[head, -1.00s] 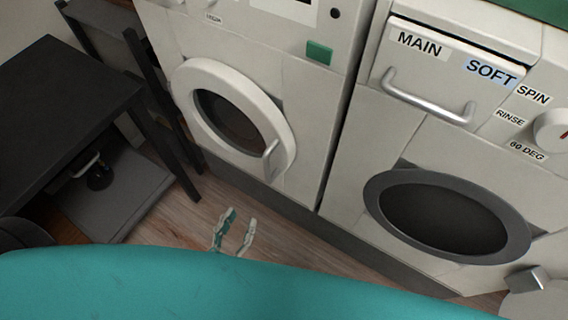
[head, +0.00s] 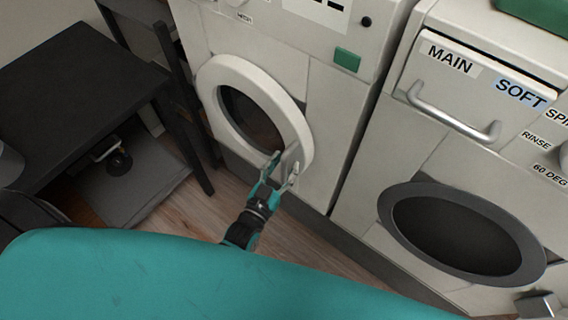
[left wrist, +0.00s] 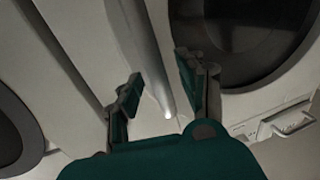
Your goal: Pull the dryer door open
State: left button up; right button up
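The dryer (head: 330,120) is the left white machine. Its round door (head: 212,78), with a white ring and dark glass, looks shut. A metal handle (head: 293,150) sits on the door's lower right; the fingers partly cover it in the head view. My left gripper (head: 284,167) is open at the handle. In the left wrist view the handle (left wrist: 150,60) runs as a light bar between the two parted fingers (left wrist: 158,84), and the dark door glass (left wrist: 245,35) is at the right. I cannot tell if a finger touches the handle. My right gripper is not in view.
A washer (head: 370,190) with a dark round door (head: 455,235) and a labelled drawer (head: 460,85) stands right of the dryer. A black table (head: 75,85) stands at the left. Wooden floor (head: 190,215) shows between table and machines.

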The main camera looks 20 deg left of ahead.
pick_arm(q)
jog(key=shift+w, duration=0.1)
jog(key=shift+c, duration=0.5)
grip_shut()
